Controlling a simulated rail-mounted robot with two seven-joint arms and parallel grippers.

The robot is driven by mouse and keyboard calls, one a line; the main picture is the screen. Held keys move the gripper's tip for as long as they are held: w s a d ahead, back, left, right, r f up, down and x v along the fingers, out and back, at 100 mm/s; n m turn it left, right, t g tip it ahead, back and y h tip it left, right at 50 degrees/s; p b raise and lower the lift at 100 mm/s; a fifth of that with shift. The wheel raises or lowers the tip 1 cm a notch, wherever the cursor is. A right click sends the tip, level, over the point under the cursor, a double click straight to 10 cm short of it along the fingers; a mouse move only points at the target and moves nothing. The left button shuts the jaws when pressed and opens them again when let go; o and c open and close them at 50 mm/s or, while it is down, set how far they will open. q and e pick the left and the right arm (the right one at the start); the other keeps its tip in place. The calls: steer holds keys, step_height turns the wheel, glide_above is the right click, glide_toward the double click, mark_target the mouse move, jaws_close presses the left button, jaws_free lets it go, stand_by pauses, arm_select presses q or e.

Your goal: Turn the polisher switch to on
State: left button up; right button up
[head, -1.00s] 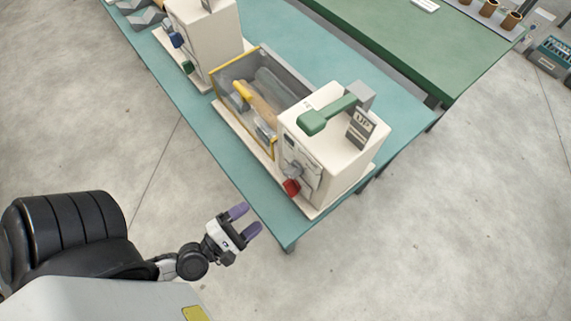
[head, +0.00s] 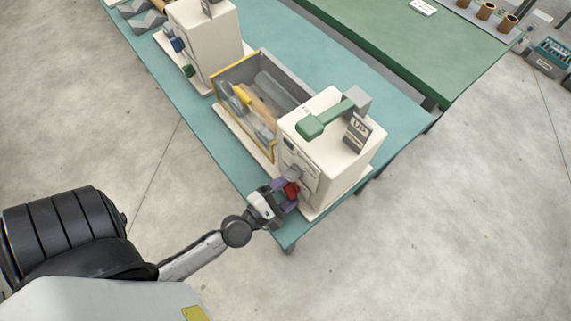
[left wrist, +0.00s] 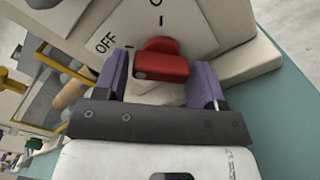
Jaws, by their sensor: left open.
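The polisher (head: 325,150) is a cream machine housing at the near end of the teal table, with a green lever on top. Its red switch knob (head: 291,190) sits low on the front face. In the left wrist view the red knob (left wrist: 161,62) lies between the two purple fingers, on a plate (left wrist: 140,30) with an "OFF" label to the upper left and a mark above. My left gripper (head: 281,196) is open, its fingers on either side of the knob with visible gaps. My right gripper is not in view.
A glass-sided box with a yellow edge (head: 232,115) and rollers inside adjoins the polisher. Another cream machine (head: 205,40) stands farther back on the teal table (head: 235,165). A green table (head: 430,55) lies behind. The floor in front is clear.

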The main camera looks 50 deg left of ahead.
arm_select(q)
steer(key=shift+c, duration=0.3)
steer(key=c, duration=0.6)
steer(key=shift+r+m+p, duration=0.15)
steer(key=shift+m+p, duration=0.8)
steer(key=shift+m, duration=0.05)
steer(key=shift+r+m+p, duration=0.15)
steer(key=shift+m+p, duration=0.75)
steer(key=shift+m, duration=0.1)
steer(key=m+p, duration=0.4)
steer(key=shift+r, duration=0.15)
steer(key=m+p, duration=0.4)
steer(key=m, duration=0.1)
steer(key=shift+m+p, duration=0.65)
steer(key=shift+m, duration=0.95)
